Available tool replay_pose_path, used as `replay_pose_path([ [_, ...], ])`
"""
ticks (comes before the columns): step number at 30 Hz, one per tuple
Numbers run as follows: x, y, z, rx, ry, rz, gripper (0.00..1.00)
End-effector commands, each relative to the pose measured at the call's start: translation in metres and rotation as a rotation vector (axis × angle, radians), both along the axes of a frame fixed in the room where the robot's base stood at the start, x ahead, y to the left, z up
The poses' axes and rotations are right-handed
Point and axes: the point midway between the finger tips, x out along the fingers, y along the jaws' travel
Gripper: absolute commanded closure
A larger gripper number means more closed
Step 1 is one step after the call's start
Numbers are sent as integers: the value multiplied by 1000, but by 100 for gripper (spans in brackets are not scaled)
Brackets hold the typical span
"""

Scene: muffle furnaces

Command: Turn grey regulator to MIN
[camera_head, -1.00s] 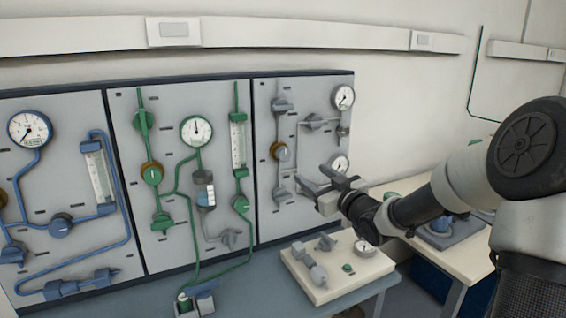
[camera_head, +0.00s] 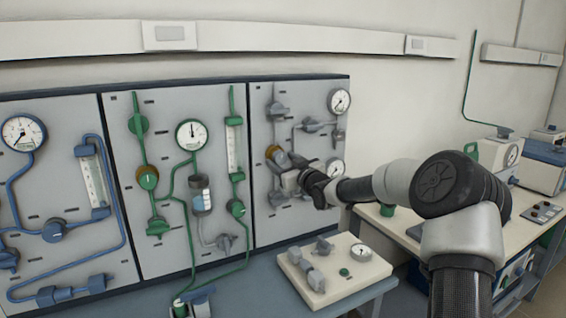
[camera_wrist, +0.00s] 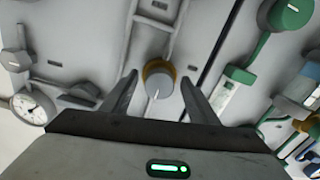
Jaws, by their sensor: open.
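The grey regulator (camera_head: 273,153) is a round grey knob with a brass-coloured ring on the right-hand grey panel. In the wrist view the regulator (camera_wrist: 158,79) shows a white pointer line on its face and lies between the two fingers, seen beyond them. My gripper (camera_head: 287,164) is at the panel, close to the regulator and partly covering it in the head view. In the wrist view my gripper (camera_wrist: 157,88) is open, with one finger on each side of the knob. Whether the fingers touch it I cannot tell. No MIN mark is readable.
Grey pipes and valves surround the regulator, with pressure gauges (camera_head: 339,101) to its right. Green piping with a green valve (camera_head: 138,124) is on the middle panel, blue piping on the left one. A beige board (camera_head: 345,283) with fittings lies on the bench below.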

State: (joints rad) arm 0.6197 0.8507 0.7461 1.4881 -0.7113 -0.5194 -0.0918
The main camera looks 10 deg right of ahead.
Motion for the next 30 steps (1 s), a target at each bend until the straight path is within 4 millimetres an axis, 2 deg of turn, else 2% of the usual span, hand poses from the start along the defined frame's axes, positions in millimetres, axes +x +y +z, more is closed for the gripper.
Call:
replay_pose_path([
  [7, 1, 0, 0, -1, 0, 0, 48],
  [14, 0, 0, 0, -1, 0, 0, 86],
  [23, 0, 0, -1, -34, -11, 0, 87],
  [30, 0, 0, -3, -158, -52, 0, 87],
])
